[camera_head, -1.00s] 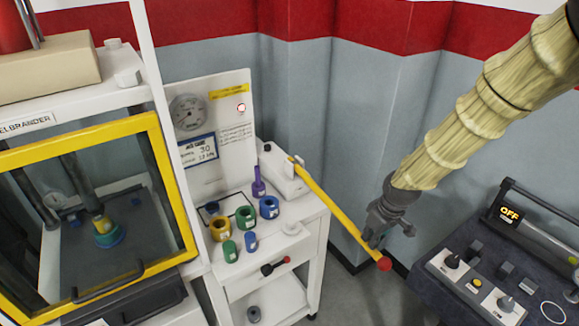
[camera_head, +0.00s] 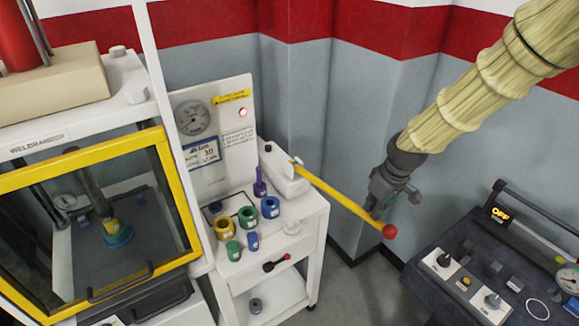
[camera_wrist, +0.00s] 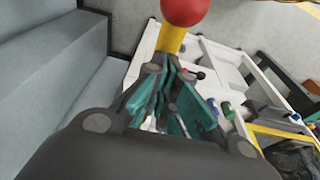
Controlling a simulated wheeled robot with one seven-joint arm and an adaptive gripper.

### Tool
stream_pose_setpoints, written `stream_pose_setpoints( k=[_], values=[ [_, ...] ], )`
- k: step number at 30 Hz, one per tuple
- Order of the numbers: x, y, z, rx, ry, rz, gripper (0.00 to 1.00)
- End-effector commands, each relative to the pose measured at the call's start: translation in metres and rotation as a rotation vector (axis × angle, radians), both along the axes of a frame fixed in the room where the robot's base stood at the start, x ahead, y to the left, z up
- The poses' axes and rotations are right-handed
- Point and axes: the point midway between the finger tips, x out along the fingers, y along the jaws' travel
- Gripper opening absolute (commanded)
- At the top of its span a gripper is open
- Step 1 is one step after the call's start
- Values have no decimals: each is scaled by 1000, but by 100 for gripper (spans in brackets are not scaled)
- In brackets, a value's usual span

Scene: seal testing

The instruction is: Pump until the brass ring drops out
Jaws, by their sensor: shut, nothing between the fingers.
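A yellow pump lever (camera_head: 340,198) with a red ball end (camera_head: 390,231) reaches out from the white pump body (camera_head: 284,172) on the trolley. My gripper (camera_head: 376,212) is shut and empty, close against the lever just short of the ball. In the wrist view its teal fingers (camera_wrist: 180,100) sit under the lever's yellow end and red ball (camera_wrist: 184,10); whether they touch is unclear. Behind the yellow-framed press door, a small brass-yellow piece (camera_head: 112,225) stands at a teal ring (camera_head: 118,238) under the ram; whether this is the brass ring is unclear.
The white trolley (camera_head: 312,215) carries several coloured rings and a purple bottle-like piece (camera_head: 260,183). A gauge panel (camera_head: 215,120) stands behind them, with a lit red lamp. Floor shows between trolley and desk.

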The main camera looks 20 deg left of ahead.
Motion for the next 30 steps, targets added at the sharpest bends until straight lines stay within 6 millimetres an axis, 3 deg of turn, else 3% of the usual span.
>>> stream_pose_setpoints(
  k=[10,17,30],
  values=[
    [-1,0,2,-1,2,0,0],
    [-1,-1,-12,-1,2,0,0],
    [-1,-2,14,0,0,0,0]
  ],
)
